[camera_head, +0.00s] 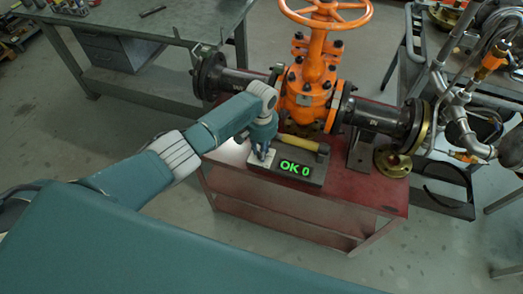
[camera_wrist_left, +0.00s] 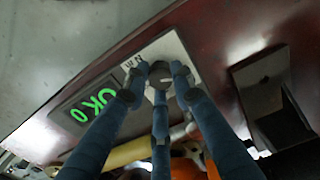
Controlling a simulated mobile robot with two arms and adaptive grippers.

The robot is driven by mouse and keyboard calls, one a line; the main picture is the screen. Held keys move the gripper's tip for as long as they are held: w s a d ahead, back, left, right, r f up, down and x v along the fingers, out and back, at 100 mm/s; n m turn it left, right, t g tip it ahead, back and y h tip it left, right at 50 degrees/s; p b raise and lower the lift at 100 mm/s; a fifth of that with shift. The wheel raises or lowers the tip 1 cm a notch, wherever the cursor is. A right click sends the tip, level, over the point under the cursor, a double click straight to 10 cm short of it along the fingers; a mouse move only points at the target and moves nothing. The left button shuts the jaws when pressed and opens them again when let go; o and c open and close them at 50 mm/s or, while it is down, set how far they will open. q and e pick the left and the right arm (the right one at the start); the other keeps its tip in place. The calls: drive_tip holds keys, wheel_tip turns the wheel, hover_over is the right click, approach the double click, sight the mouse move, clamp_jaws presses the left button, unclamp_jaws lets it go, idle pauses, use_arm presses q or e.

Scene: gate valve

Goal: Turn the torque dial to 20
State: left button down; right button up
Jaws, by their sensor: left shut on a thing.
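The torque dial (camera_wrist_left: 160,72) is a small dark round knob on a pale plate (camera_wrist_left: 175,48) with small markings, too blurred to read in full. My left gripper (camera_wrist_left: 159,80) has its blue fingers closed around the dial. In the head view my left gripper (camera_head: 262,152) reaches down onto the pale plate and hides the dial. Beside the plate, the display (camera_head: 295,168) shows green "OK 0". My right gripper is in neither view.
The dial box stands on a red cabinet (camera_head: 375,188). A yellow-handled tool (camera_head: 299,142) lies behind the display. The orange gate valve (camera_head: 312,92) with dark flanged pipes stands close behind. A grey workbench (camera_head: 150,22) is at back left.

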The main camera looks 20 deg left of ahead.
use_arm(q)
drive_tip(key=shift+m, duration=0.6)
drive_tip(key=m, duration=0.2)
drive_tip(key=shift+m, duration=0.4)
drive_tip(key=m, duration=0.4)
drive_tip(key=shift+s+d+f+m, duration=0.1)
drive_tip(key=shift+m, duration=0.2)
drive_tip(key=m, duration=0.4)
drive_tip(key=shift+m, duration=2.5)
drive_tip(key=shift+s, duration=0.1)
drive_tip(key=c, duration=1.5)
unclamp_jaws()
drive_tip(key=shift+o, duration=0.2)
